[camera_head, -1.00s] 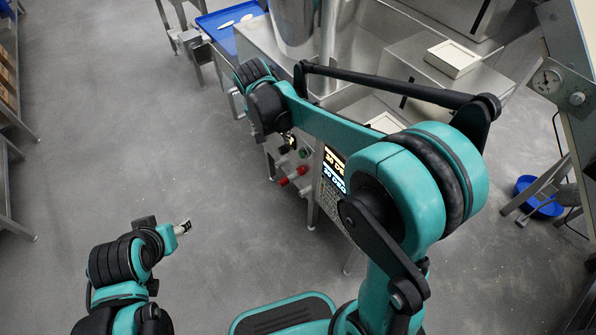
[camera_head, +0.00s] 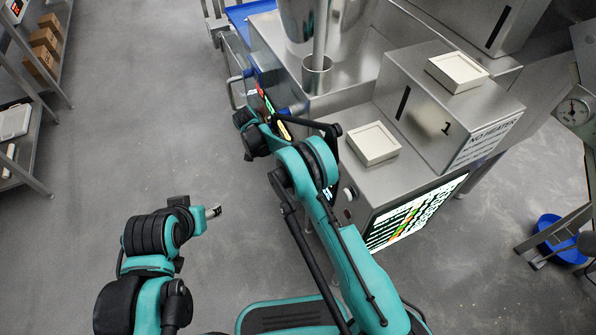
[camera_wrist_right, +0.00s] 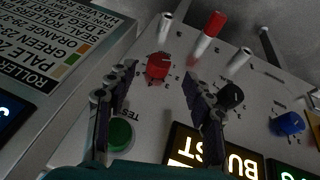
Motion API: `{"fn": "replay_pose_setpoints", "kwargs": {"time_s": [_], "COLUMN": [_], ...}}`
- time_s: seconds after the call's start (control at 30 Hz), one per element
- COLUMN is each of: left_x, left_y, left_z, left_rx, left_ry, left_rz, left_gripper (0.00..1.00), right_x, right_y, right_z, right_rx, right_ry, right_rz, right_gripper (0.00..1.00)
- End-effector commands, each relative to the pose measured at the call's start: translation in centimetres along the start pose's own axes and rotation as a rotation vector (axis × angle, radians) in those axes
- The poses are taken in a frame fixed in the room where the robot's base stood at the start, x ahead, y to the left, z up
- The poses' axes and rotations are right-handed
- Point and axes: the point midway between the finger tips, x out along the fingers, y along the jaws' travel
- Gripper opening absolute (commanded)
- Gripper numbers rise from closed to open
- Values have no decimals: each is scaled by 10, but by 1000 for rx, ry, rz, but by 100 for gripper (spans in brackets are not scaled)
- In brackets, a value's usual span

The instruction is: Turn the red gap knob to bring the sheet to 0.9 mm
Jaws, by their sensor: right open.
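In the right wrist view a red knob (camera_wrist_right: 158,67) sits on a pale panel (camera_wrist_right: 72,153), between and beyond the fingertips of my right gripper (camera_wrist_right: 158,75). The fingers are apart with nothing between them; I cannot tell whether they touch the knob. A red-capped lever (camera_wrist_right: 208,36) stands beyond it. In the head view my right arm reaches the machine's side, and its fingers are hard to make out. My left gripper (camera_head: 213,211) is over bare floor, too small to tell if it is open. No sheet or readable gap value shows.
A green button (camera_wrist_right: 120,133), black knob (camera_wrist_right: 232,96) and blue knob (camera_wrist_right: 288,123) surround the red knob. A lit display (camera_wrist_right: 215,150) lies close below. The steel machine (camera_head: 365,190) carries a pale tray (camera_head: 374,144).

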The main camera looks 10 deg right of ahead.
Motion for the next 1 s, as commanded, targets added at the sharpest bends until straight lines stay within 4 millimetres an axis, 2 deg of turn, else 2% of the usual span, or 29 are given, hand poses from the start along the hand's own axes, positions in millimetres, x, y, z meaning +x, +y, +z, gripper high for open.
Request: {"fn": "replay_pose_setpoints", "kwargs": {"time_s": [0.1,0.3,0.47,0.7,0.77,0.9,1.0], "left_x": [10,18,20,20,20,20,20], "left_y": [0,0,0,0,0,0,0], "left_z": [7,13,15,14,14,14,14], "left_rx": [0,0,0,0,0,0,0], "left_ry": [0,0,0,0,0,0,0], "left_rz": [0,0,0,0,0,0,0], "left_gripper": [52,52,52,52,52,52,52], "right_x": [25,52,61,61,61,61,61], "right_y": [0,-1,0,0,0,0,0], "right_z": [1,0,0,-1,-1,-1,-1], "right_rx": [2,0,0,-1,-1,-1,-1], "right_ry": [0,0,0,-1,-1,-1,-1], "right_rz": [0,0,-1,-1,-1,-1,-1], "right_gripper": [52,52,52,52,39,2,2]}}
